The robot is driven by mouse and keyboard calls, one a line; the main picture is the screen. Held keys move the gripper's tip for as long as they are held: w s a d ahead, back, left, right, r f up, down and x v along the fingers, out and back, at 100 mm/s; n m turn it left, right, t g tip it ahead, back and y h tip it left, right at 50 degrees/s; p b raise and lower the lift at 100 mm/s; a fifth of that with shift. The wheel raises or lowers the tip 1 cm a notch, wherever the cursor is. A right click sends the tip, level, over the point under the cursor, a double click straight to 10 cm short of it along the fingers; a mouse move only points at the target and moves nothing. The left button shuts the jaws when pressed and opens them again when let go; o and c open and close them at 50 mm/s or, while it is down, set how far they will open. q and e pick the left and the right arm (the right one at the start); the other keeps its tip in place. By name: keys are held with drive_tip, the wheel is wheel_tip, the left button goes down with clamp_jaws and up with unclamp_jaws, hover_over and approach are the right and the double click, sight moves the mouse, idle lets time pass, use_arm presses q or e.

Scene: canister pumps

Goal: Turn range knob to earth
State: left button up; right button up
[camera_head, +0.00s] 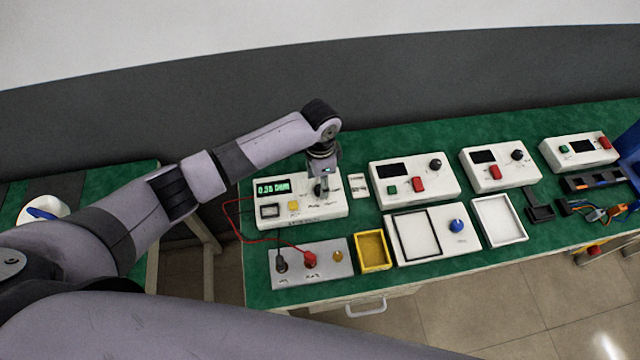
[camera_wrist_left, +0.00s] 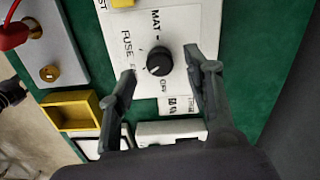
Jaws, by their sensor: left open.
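The range knob (camera_wrist_left: 159,61) is a round black dial on the white tester (camera_head: 300,210), ringed by printed labels. In the left wrist view "MAT", "FUSE" and "OFF" can be read; another label, beginning with E, is partly covered by a finger. A pale mark shows on the knob's lower left. My left gripper (camera_head: 322,182) points down over the tester's right part. It also shows in the left wrist view (camera_wrist_left: 160,70), open, with one finger on each side of the knob and visible gaps to it. The tester's green display is lit and appears to read in OHM. My right gripper is not in view.
Red and black leads run to a grey terminal box (camera_head: 325,264) in front of the tester. A yellow tray (camera_head: 387,264) stands beside that box. A white instrument (camera_head: 390,168) with a red switch is close on the right, with more instruments further along the green bench.

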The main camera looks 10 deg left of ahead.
use_arm(q)
wheel_tip(320, 180, up, 9)
drive_tip(key=shift+r, duration=0.15)
idle(0.6)
